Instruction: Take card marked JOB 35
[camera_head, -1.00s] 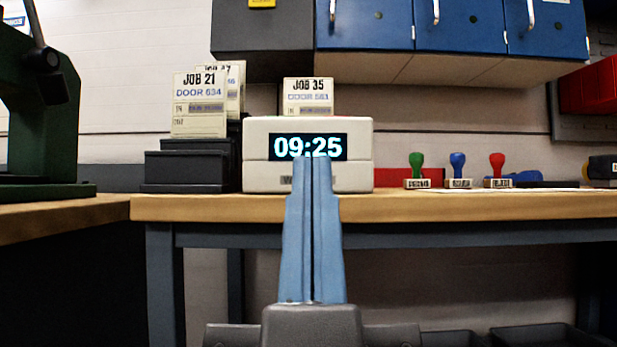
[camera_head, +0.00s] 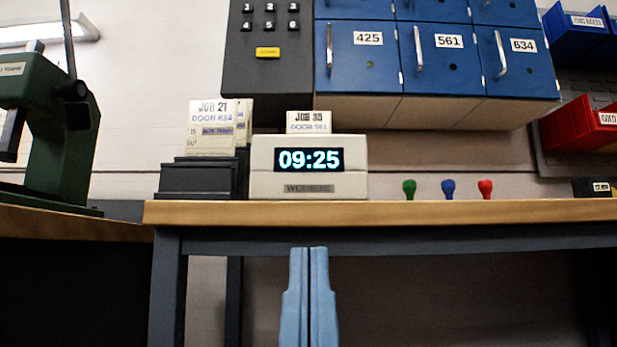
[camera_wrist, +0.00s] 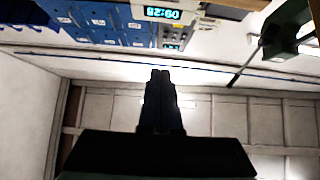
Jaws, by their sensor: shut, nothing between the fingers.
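The card marked JOB 35 (camera_head: 309,122) stands upright at the top of the white time clock (camera_head: 308,167), its lower part hidden behind or in the clock. It also reads DOOR 561. The clock shows 09:25 and sits on the wooden bench. My gripper (camera_head: 308,250) is shut and empty, in front of the bench and below its top edge, well apart from the card. In the wrist view my gripper (camera_wrist: 160,75) shows as a dark shape, and the clock display (camera_wrist: 162,13) appears upside down at the top. The card cannot be made out there.
A card marked JOB 21 (camera_head: 213,126) stands in a black rack (camera_head: 199,178) left of the clock. Green, blue and red stamps (camera_head: 448,189) stand to the right. Blue lockers (camera_head: 437,55) and a keypad box (camera_head: 267,70) hang above. A green press (camera_head: 45,130) stands at left.

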